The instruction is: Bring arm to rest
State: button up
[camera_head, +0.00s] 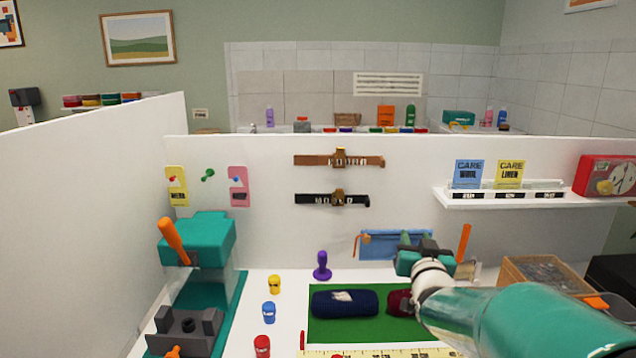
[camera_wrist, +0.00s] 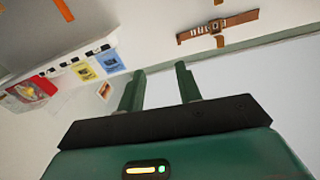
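My gripper (camera_wrist: 160,85) shows in the wrist view with its two green fingers spread apart and nothing between them. In the head view my gripper (camera_head: 416,240) is raised in front of the back panel, over the right part of the green mat (camera_head: 330,336). My arm reaches in from the lower right. A dark blue rolled cloth (camera_head: 344,303) and a dark red one (camera_head: 400,302) lie on the mat. The red one is partly hidden behind my arm.
A teal press-like device (camera_head: 198,240) stands at left. A purple stamp (camera_head: 322,266) and small yellow, blue and red pots stand between it and the mat. A wooden box (camera_head: 545,272) is at right, below a white shelf (camera_head: 508,197). A yellow ruler (camera_head: 400,352) lies in front.

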jog(key=s+a+f+g, duration=0.2)
jog(key=s+g, duration=0.2)
jog(key=s, duration=0.7)
jog(key=s+a+f+n+g+y, duration=0.1)
jog(key=s+a+f+g, duration=0.1)
jog(key=s, duration=0.9)
jog(key=s+a+f+n+g, duration=0.1)
jog(key=s+a+f+g, duration=0.1)
jog(key=s+g, duration=0.4)
jog(key=s+f, duration=0.1)
jog(key=s, duration=0.4)
jog(key=shift+f+g+y, duration=0.2)
jog(key=shift+g+y, duration=0.1)
jog(key=shift+g, duration=0.1)
jog(key=shift+s, duration=0.1)
